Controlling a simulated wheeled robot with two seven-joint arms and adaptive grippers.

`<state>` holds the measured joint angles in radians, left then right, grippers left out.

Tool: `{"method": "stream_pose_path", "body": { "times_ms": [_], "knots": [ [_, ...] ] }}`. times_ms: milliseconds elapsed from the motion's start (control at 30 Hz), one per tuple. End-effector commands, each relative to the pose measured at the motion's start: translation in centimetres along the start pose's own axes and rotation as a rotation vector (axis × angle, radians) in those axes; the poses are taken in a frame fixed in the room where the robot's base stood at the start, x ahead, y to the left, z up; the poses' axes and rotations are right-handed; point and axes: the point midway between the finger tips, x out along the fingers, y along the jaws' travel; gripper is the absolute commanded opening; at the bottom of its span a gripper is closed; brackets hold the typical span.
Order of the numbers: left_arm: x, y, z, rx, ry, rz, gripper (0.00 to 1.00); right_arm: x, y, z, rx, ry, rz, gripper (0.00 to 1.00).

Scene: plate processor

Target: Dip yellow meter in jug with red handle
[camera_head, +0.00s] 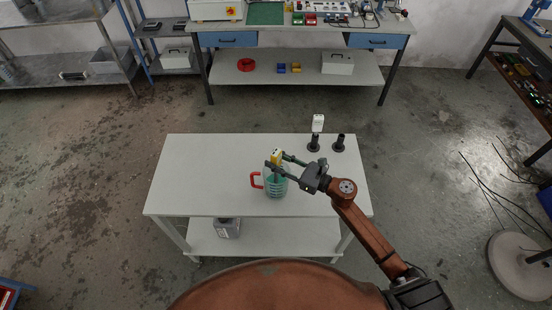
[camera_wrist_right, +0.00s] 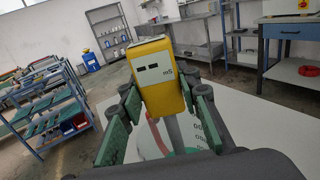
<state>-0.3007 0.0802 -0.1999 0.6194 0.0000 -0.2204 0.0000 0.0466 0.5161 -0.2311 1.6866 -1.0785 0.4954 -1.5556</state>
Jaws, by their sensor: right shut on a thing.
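The yellow meter (camera_head: 277,155) is upright in my right gripper (camera_head: 279,163), over the jug's mouth. My left gripper is not in view.
A white meter (camera_head: 318,122) is on a black stand (camera_head: 314,144) at the table's (camera_head: 205,165) back right. An empty black stand (camera_head: 338,144) is beside it. The table's left half is clear. A grey box (camera_head: 228,229) sits on the lower shelf.

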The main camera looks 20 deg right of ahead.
Motion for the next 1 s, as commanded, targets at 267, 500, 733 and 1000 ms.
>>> {"method": "stream_pose_path", "body": {
  "times_ms": [267, 500, 733, 1000],
  "knots": [
    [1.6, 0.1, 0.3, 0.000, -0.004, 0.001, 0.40, 0.0, 0.0, -2.4, 0.001, 0.001, 0.000, 0.05],
    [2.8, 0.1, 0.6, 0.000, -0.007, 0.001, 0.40, 0.0, 0.0, -4.3, 0.002, 0.001, 0.000, 0.05],
    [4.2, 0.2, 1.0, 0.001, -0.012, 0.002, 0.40, 0.0, 0.0, -5.7, 0.001, 0.001, 0.001, 0.05],
    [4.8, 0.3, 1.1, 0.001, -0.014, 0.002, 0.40, 0.0, 0.0, -6.2, 0.000, 0.001, 0.001, 0.05]
  ]
}}
